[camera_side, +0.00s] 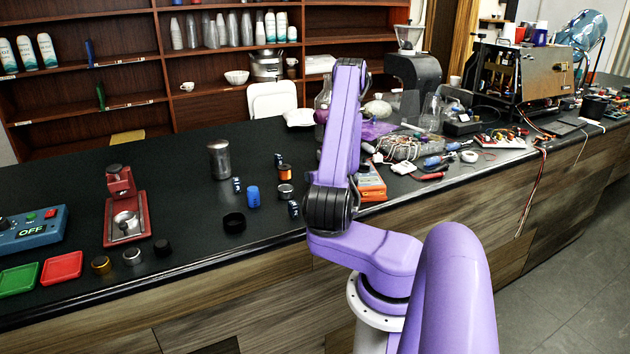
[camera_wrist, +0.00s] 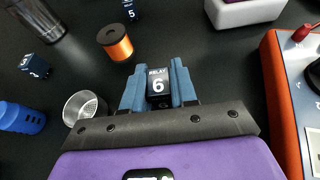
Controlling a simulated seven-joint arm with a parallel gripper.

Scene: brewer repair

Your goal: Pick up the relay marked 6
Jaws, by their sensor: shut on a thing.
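The relay marked 6 (camera_wrist: 158,86) is a small dark block with white lettering "RELAY 6" in the wrist view. My gripper (camera_wrist: 158,88) has its two blue fingers shut on it, one on each side. From these views I cannot tell whether the relay is clear of the counter. In the side view my arm hides the gripper and this relay.
An orange spool (camera_wrist: 115,43) and a metal cup (camera_wrist: 84,107) are close by. Relays marked 5 (camera_wrist: 131,10) and 2 (camera_wrist: 34,66), a blue cylinder (camera_side: 253,196) and a metal canister (camera_side: 220,160) stand around. A red-sided device (camera_wrist: 285,90) is at right.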

